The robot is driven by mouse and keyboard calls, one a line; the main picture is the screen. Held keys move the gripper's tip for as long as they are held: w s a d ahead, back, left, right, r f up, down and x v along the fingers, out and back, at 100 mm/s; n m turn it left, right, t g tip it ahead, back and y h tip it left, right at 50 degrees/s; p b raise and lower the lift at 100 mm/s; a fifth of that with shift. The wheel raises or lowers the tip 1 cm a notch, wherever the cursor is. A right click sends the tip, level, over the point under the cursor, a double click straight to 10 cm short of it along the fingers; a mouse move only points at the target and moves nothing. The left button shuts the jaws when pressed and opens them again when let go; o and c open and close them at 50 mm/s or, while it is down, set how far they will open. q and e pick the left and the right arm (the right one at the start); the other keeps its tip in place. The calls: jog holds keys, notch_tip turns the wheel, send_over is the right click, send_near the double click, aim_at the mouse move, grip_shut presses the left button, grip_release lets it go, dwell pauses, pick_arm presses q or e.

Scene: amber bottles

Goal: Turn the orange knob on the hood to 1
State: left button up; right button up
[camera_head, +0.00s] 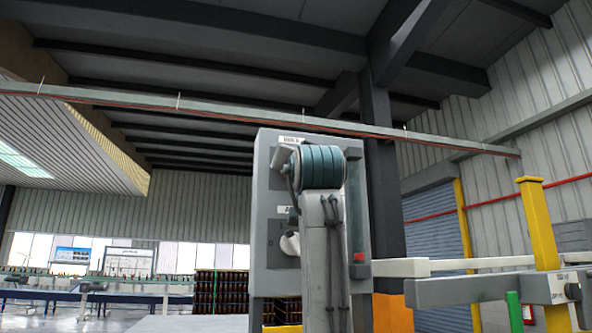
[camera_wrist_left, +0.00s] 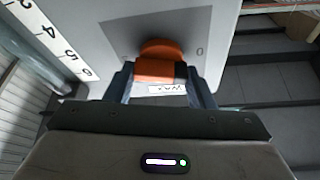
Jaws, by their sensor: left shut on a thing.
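The orange knob (camera_wrist_left: 160,62) shows in the left wrist view on the grey face of the hood (camera_wrist_left: 203,24). My left gripper (camera_wrist_left: 160,78) is shut on the knob, with one dark finger on each side of it. A small mark shows on the panel to the right of the knob, and a fainter one to its left. A label (camera_wrist_left: 168,89) is partly visible between the fingers. In the head view, the grey upright box (camera_head: 268,170) stands behind my arm, which hides much of its face. The orange knob does not show there. My right gripper is not in view.
A pale round knob (camera_head: 290,243) sits on the box's face, beside my arm. A red part (camera_head: 358,257) is on its right. A yellow post (camera_head: 539,225) and grey bars stand farther right. In the wrist view, a white numbered strip (camera_wrist_left: 45,40) lies left of the panel.

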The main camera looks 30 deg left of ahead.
pick_arm(q)
jog(key=shift+m+t+h+b, duration=0.3)
jog(key=shift+m+h+b, duration=0.7)
jog(key=shift+m, duration=1.9)
jog(key=shift+m+t+h+b, duration=0.35)
jog(key=shift+m+h, duration=1.15)
jog(key=shift+m, duration=1.4)
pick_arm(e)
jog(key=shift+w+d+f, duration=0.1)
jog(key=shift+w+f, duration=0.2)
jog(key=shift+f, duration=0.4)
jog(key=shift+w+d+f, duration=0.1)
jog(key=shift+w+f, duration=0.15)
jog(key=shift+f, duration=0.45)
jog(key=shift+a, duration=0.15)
pick_arm(q)
jog(key=o, duration=0.7)
jog(key=shift+o, duration=1.4)
jog(key=shift+d, duration=0.1)
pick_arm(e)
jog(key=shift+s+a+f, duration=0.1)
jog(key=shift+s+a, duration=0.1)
